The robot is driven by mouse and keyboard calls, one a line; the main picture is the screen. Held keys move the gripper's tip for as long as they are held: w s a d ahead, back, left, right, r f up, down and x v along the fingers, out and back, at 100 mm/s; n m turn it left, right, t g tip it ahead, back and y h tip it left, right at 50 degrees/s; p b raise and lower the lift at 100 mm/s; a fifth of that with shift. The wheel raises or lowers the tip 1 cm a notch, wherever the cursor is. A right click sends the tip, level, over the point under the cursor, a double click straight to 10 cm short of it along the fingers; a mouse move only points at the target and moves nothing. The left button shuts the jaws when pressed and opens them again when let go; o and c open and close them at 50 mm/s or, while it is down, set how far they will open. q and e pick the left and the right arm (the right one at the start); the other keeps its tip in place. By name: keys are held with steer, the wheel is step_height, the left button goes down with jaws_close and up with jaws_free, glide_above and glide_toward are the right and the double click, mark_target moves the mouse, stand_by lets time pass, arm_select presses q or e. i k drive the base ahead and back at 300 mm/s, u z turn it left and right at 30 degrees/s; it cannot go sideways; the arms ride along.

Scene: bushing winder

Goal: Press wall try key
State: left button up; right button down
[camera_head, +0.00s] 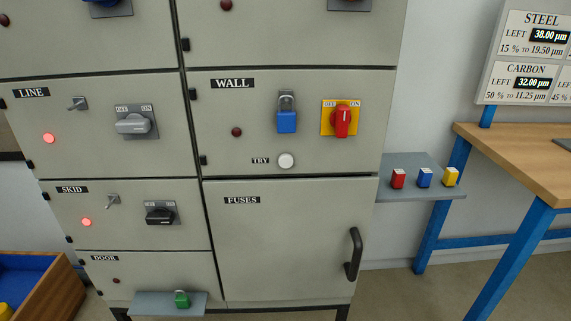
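The white round TRY key (286,160) sits low on the WALL panel (220,130) of the grey cabinet, right of its TRY label (260,160). Above it a blue padlock (287,121) hangs from a hasp. A red rotary switch (342,120) on a yellow plate is to the right, its handle upright. The WALL lamp (236,132) is dark red and looks unlit. Neither of my grippers shows in the head view.
LINE (49,138) and SKID (86,222) lamps glow red. A green padlock (182,299) stands on a low ledge. A side shelf (410,168) holds red, blue and yellow padlocks. A wooden workbench (520,150) is at right, a wooden crate (62,290) at lower left.

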mark_target(286, 161)
steer(key=u, duration=0.55)
steer(key=k, duration=0.65)
steer(key=u, duration=0.35)
steer(key=i, duration=1.3)
steer(key=z, duration=0.95)
